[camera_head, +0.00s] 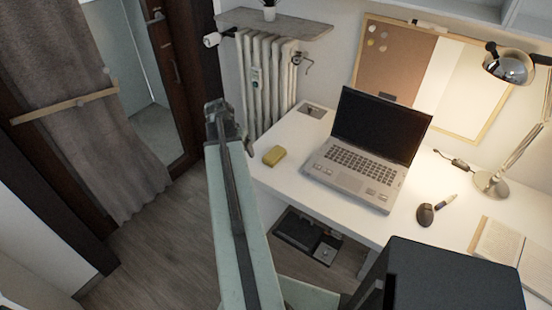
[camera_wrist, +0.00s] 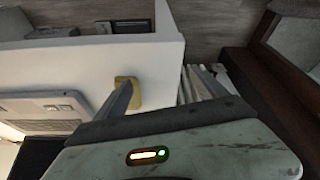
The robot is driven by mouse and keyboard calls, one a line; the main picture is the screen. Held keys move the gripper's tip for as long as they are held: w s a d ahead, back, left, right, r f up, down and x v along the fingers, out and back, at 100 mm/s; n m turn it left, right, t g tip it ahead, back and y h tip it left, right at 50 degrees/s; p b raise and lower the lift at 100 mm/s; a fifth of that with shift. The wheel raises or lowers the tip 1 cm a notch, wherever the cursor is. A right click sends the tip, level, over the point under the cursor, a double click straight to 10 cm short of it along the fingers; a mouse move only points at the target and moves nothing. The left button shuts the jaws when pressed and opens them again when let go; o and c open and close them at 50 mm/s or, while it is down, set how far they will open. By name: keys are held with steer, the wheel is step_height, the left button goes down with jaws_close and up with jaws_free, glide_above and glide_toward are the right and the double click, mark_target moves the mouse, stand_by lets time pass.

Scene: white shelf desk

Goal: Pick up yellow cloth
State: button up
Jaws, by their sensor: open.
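The yellow cloth (camera_head: 274,155) is a small folded block lying on the white desk (camera_head: 290,185), near its left edge and left of the laptop. It also shows in the wrist view (camera_wrist: 134,98), partly hidden behind the left finger. My gripper (camera_wrist: 160,76) is open, with nothing between its fingers. Its left finger overlaps the cloth in the picture, and its right finger lies beyond the desk edge, over the radiator. In the head view my gripper (camera_head: 220,115) is left of the cloth, apart from it, past the desk's left edge.
An open laptop (camera_head: 355,165) stands right of the cloth. A mouse (camera_head: 425,214), a pen, a lamp (camera_head: 495,183) and an open book (camera_head: 497,243) are farther right. A radiator (camera_head: 262,80) and a small shelf (camera_head: 275,24) stand behind the desk's left end. The desk around the cloth is clear.

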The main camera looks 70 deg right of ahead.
mark_target(274, 154)
steer(key=s+d+m, duration=0.1)
steer(key=s+d, duration=0.1)
steer(key=s, duration=0.1)
steer(key=s+d+m, duration=0.1)
steer(key=s+d, duration=0.1)
steer(key=s, duration=0.1)
steer(key=s+d+m, duration=0.1)
steer(key=s+d, duration=0.2)
steer(key=s, duration=0.1)
steer(key=shift+s+g+h, duration=0.1)
steer(key=shift+g+h, duration=0.2)
steer(key=shift+g, duration=0.1)
steer(key=b+x, duration=0.8)
steer(key=shift+w+a+f, duration=0.2)
steer(key=shift+w+a, duration=0.05)
steer(key=shift+w, duration=0.1)
steer(key=shift+r, duration=0.2)
steer(key=c, duration=1.6)
step_height(274, 154, up, 10)
steer(key=p, duration=1)
